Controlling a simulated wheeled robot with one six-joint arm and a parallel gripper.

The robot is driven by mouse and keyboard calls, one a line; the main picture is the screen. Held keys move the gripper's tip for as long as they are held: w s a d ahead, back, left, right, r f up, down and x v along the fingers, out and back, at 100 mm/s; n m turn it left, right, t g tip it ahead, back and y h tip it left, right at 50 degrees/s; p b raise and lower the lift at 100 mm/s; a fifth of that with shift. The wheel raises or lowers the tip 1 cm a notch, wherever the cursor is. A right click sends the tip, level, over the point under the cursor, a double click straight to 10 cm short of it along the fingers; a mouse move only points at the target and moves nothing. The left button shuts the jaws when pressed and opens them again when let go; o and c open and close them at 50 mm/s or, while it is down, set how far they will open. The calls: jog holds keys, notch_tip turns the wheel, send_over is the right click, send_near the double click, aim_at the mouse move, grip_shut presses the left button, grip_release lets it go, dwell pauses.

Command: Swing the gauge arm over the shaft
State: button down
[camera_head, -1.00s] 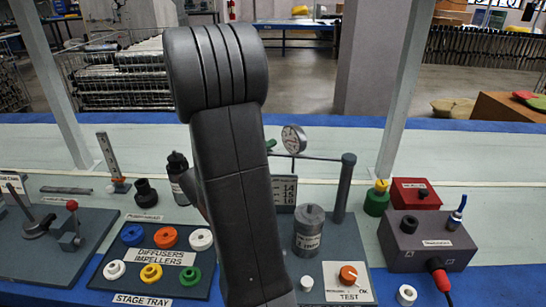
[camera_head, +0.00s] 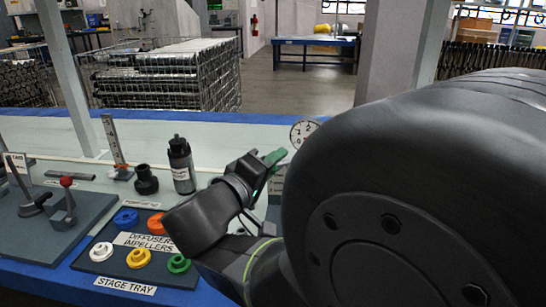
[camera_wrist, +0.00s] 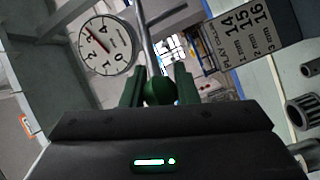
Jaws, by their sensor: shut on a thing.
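My gripper (camera_wrist: 160,88) has green fingers, shut on the green ball knob (camera_wrist: 160,91) at the end of the gauge arm's metal rod (camera_wrist: 146,42). In the head view my gripper (camera_head: 274,158) is beside the gauge. The round white dial gauge (camera_wrist: 107,45) is at upper left in the wrist view, and partly shows in the head view (camera_head: 302,131). A post and pump unit at the right are hidden by my arm in the head view. I cannot make out the shaft for sure.
The stage tray (camera_head: 113,263) with coloured rings is left of my arm. A black bottle (camera_head: 181,165) and a black fitting (camera_head: 146,180) stand behind it. A lever fixture (camera_head: 60,215) is at far left. A printed number plate (camera_wrist: 236,33) is close by in the wrist view.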

jog(key=shift+s+d+f+b, duration=0.1)
jog(key=shift+s+d+b, duration=0.1)
jog(key=shift+s+d, duration=0.3)
jog(key=shift+s+d+b, duration=0.15)
jog(key=shift+s+d, duration=0.1)
jog(key=shift+s, duration=0.5)
jog(key=shift+s+d+f+b, duration=0.1)
jog(key=shift+s+d+b, duration=0.1)
jog(key=shift+s+d, duration=0.3)
jog(key=shift+s+a, duration=0.1)
jog(key=shift+a, duration=0.05)
jog(key=c, duration=1.1)
grip_release()
jog(key=shift+r, duration=0.1)
jog(key=shift+s+a+r, duration=0.1)
jog(key=shift+s+a, duration=0.05)
jog(key=shift+p+v, duration=0.65)
jog(key=shift+v, duration=2.9)
jog(key=shift+s, duration=0.1)
